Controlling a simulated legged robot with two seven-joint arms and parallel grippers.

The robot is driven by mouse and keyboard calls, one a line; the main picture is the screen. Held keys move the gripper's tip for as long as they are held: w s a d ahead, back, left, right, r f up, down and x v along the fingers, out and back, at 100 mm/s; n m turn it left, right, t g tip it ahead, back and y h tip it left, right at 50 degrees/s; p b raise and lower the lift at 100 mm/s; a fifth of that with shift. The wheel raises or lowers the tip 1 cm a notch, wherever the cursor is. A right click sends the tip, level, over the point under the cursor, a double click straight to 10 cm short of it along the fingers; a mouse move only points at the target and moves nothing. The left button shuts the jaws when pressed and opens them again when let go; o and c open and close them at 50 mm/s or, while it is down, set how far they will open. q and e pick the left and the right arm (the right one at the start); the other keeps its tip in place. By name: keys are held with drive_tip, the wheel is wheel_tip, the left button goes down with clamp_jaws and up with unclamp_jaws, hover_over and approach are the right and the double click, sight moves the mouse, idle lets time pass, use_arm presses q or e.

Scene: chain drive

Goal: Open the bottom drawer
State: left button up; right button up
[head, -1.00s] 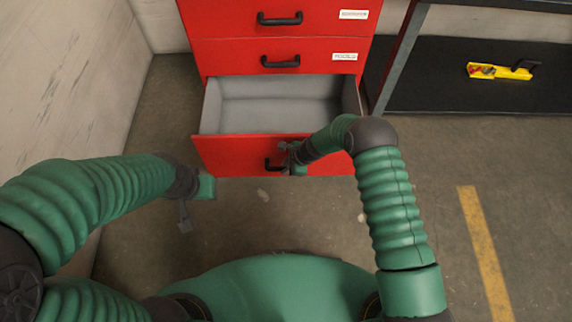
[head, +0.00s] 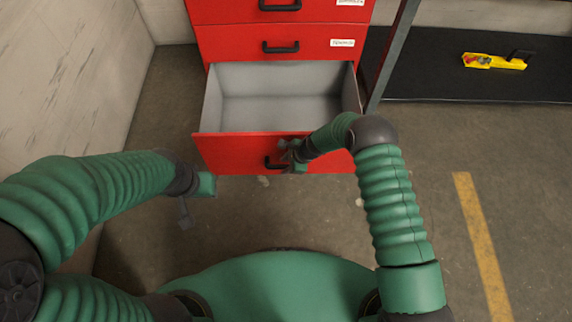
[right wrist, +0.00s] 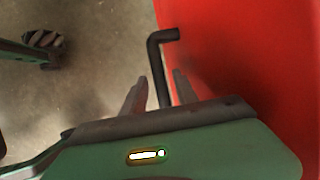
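The bottom drawer (head: 225,150) of the red cabinet is pulled well out, and its empty grey inside shows in the head view. My right gripper (head: 292,156) is at the black drawer handle (head: 272,164). In the right wrist view, the handle (right wrist: 157,62) lies between the two fingers (right wrist: 158,88), with one finger on the drawer-front side.
Two closed drawers with black handles (head: 281,47) are above. A pale wall (head: 70,80) stands at the left. A dark shelf (head: 430,75) with a yellow tray (head: 495,62) is at the right. A yellow stripe (head: 480,240) marks the open floor.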

drive_tip(key=p+v, duration=0.6)
drive_tip(key=v, duration=1)
drive_tip(key=shift+d+r+p, duration=0.15)
drive_tip(key=shift+r+p, duration=0.15)
drive_tip(key=shift+r, duration=0.05)
drive_tip(key=s+d+r+n+h, duration=0.2)
drive_tip(key=s+d+r+n, duration=0.4)
drive_tip(key=s+r+n, duration=0.35)
drive_tip(key=s+d+r+n+h, duration=0.3)
drive_tip(key=s+d+r+n, duration=0.3)
drive_tip(key=s+r+n, duration=0.35)
drive_tip(key=shift+m, duration=0.7)
wheel_tip(320, 180, up, 25)
drive_tip(key=p, duration=2.3)
drive_tip(key=shift+w+f+p, duration=0.15)
drive_tip(key=shift+p, duration=0.25)
